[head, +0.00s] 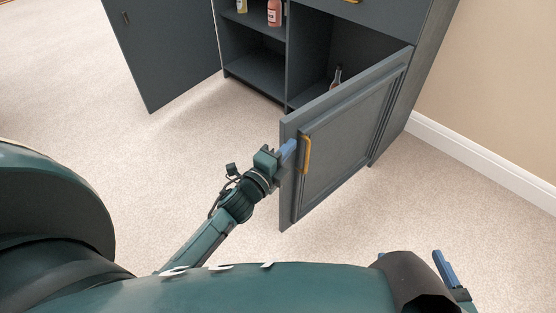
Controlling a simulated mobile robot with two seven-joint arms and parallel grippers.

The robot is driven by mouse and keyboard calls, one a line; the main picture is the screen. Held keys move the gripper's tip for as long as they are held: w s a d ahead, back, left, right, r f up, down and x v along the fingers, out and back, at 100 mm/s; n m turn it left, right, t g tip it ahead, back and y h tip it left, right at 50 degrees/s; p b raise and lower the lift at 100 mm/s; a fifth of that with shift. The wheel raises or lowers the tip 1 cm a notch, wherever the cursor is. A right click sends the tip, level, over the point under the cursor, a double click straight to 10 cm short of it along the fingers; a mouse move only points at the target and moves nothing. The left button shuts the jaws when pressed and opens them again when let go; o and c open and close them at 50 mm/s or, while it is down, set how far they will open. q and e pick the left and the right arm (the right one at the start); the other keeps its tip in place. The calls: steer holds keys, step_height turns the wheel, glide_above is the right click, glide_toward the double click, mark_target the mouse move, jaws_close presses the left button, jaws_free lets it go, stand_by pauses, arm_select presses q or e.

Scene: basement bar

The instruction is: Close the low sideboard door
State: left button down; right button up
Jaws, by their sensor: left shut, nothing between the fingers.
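The low sideboard (262,76) is dark grey. Its right door (345,140) stands open toward me, with the panelled face and a yellow handle (307,155) in view. Its left door (165,45) also stands open, swung out to the left. My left gripper (288,150) is shut and empty, with its blue fingers at the free edge of the right door, just left of the handle. I cannot tell whether they touch the door. Part of my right gripper (445,270) shows at the lower right, away from the sideboard; its opening is unclear.
A yellow bottle (241,6) and a pink bottle (274,12) stand on the upper left shelf. Another bottle (337,77) stands inside the right compartment, partly hidden by the door. A wall with a white baseboard (480,160) runs along the right. The carpet between the doors is clear.

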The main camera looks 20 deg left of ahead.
arm_select(q)
steer(key=shift+x, duration=1.5)
